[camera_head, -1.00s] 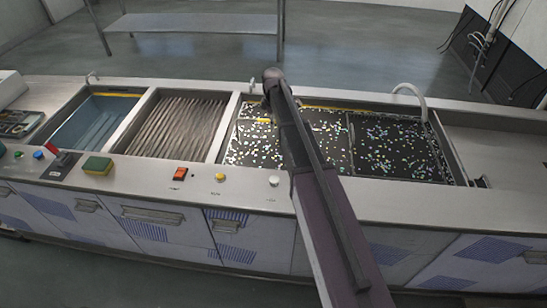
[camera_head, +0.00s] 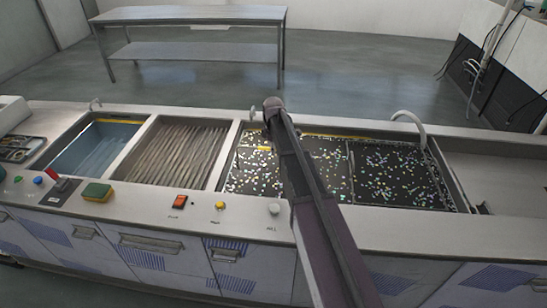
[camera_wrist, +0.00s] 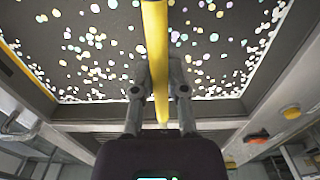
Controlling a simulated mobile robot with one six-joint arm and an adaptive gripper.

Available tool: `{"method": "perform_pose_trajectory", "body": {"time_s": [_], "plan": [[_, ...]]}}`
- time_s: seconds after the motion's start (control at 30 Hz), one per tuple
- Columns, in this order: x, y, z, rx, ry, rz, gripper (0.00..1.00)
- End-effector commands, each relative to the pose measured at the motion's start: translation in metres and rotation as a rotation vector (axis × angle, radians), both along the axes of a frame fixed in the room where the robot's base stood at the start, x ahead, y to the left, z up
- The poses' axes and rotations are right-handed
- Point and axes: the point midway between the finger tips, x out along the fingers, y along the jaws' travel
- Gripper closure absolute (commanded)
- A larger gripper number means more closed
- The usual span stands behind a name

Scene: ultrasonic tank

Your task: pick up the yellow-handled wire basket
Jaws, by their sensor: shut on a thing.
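A yellow bar, the basket's handle (camera_wrist: 155,45), runs between the two fingers of my gripper (camera_wrist: 157,75) in the wrist view. The fingers are closed on it from both sides. A short yellow piece of the handle (camera_head: 264,148) shows just left of my arm in the head view, over the dark tank section. The wire mesh of the basket cannot be made out against the speckled dark surface. My gripper's fingers are largely hidden behind my arm in the head view.
The dark, speckled tank (camera_head: 395,172) has a divider and metal rims. To its left are a ribbed basin (camera_head: 178,150) and a blue basin (camera_head: 97,146). A curved faucet (camera_head: 412,122) stands at the back rim. A sponge (camera_head: 97,191) and buttons line the front ledge.

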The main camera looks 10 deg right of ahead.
Motion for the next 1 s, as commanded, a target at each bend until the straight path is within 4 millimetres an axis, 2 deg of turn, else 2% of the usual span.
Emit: {"method": "perform_pose_trajectory", "body": {"time_s": [0.37,1.0], "plan": [[0.000,0.000,0.020,0.000,0.000,0.000,1.00],[0.000,0.000,0.078,0.000,0.000,0.000,1.00]]}}
